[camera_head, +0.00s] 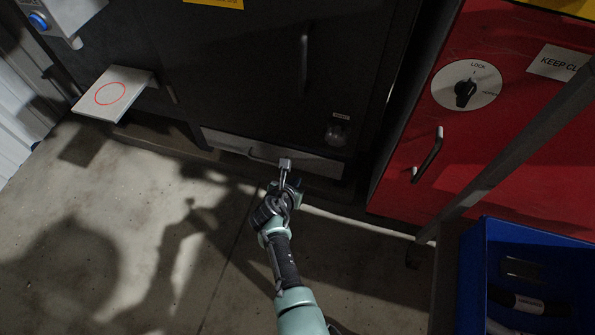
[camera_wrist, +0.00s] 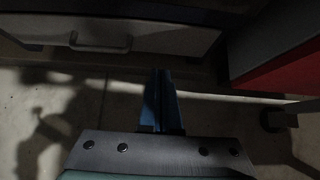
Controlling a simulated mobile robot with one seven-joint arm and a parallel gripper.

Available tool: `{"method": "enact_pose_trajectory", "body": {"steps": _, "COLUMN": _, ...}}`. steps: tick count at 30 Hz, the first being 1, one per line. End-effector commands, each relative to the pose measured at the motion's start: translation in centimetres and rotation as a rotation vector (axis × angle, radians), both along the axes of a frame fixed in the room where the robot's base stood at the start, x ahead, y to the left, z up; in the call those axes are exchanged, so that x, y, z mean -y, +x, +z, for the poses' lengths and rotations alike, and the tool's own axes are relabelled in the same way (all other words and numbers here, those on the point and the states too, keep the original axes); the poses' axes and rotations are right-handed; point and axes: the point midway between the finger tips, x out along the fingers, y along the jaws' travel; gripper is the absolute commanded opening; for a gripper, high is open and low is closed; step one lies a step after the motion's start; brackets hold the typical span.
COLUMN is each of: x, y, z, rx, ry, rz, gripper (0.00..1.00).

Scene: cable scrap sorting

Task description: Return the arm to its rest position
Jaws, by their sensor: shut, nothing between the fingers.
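My arm reaches forward from the bottom of the head view, over the concrete floor. My gripper (camera_head: 285,163) is at its far end, in front of the low grey drawer of the dark cabinet in the picture. In the wrist view, the two blue fingers of my gripper (camera_wrist: 162,85) lie together, with nothing held between them. The grey drawer (camera_wrist: 160,38) with its bar handle (camera_wrist: 100,45) is ahead and to the left there. The fingers appear apart from the handle. I cannot tell the exact gap to the drawer front.
The dark cabinet (camera_head: 250,70) stands ahead. A red cabinet (camera_head: 480,110) with a lock dial and handle stands at right. A blue bin (camera_head: 473,275) holding dark items is at lower right, beside a grey post. A white plate with a red circle (camera_head: 130,78) juts out at left. Floor at left is clear.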

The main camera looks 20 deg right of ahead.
Motion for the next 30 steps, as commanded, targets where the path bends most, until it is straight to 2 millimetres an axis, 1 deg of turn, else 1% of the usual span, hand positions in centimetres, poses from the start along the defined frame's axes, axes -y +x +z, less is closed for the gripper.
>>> {"method": "enact_pose_trajectory", "body": {"steps": 1, "x": -0.1, "y": -0.3, "z": 0.4, "rx": -0.001, "ry": 0.001, "rz": 0.000, "gripper": 0.00}}
{"method": "enact_pose_trajectory", "body": {"steps": 12, "x": -0.3, "y": -0.4, "z": 0.5, "rx": 0.002, "ry": 0.002, "rz": -0.001, "gripper": 0.00}}
{"method": "enact_pose_trajectory", "body": {"steps": 14, "x": -0.4, "y": 0.2, "z": 1.3, "rx": 0.024, "ry": 0.016, "rz": -0.012, "gripper": 0.00}}
{"method": "enact_pose_trajectory", "body": {"steps": 16, "x": -0.8, "y": 1.4, "z": 3.2, "rx": 0.084, "ry": 0.060, "rz": -0.042, "gripper": 0.00}}
{"method": "enact_pose_trajectory", "body": {"steps": 17, "x": -1.0, "y": 2.1, "z": 4.4, "rx": 0.120, "ry": 0.089, "rz": -0.061, "gripper": 0.00}}
{"method": "enact_pose_trajectory", "body": {"steps": 20, "x": -2.2, "y": 5.2, "z": 10.1, "rx": 0.285, "ry": 0.227, "rz": -0.141, "gripper": 0.00}}
{"method": "enact_pose_trajectory", "body": {"steps": 21, "x": -2.7, "y": 6.5, "z": 12.9, "rx": 0.362, "ry": 0.298, "rz": -0.177, "gripper": 0.00}}
{"method": "enact_pose_trajectory", "body": {"steps": 23, "x": -3.5, "y": 8.1, "z": 17.2, "rx": 0.476, "ry": 0.414, "rz": -0.226, "gripper": 0.00}}
{"method": "enact_pose_trajectory", "body": {"steps": 24, "x": -4.0, "y": 9.0, "z": 20.1, "rx": 0.550, "ry": 0.494, "rz": -0.256, "gripper": 0.00}}
{"method": "enact_pose_trajectory", "body": {"steps": 26, "x": -4.7, "y": 10.0, "z": 24.5, "rx": 0.654, "ry": 0.618, "rz": -0.295, "gripper": 0.00}}
{"method": "enact_pose_trajectory", "body": {"steps": 27, "x": -5.2, "y": 10.6, "z": 27.5, "rx": 0.721, "ry": 0.705, "rz": -0.318, "gripper": 0.00}}
{"method": "enact_pose_trajectory", "body": {"steps": 29, "x": -5.9, "y": 11.1, "z": 32.1, "rx": 0.816, "ry": 0.838, "rz": -0.345, "gripper": 0.00}}
{"method": "enact_pose_trajectory", "body": {"steps": 30, "x": -6.3, "y": 11.3, "z": 35.1, "rx": 0.876, "ry": 0.928, "rz": -0.361, "gripper": 0.00}}
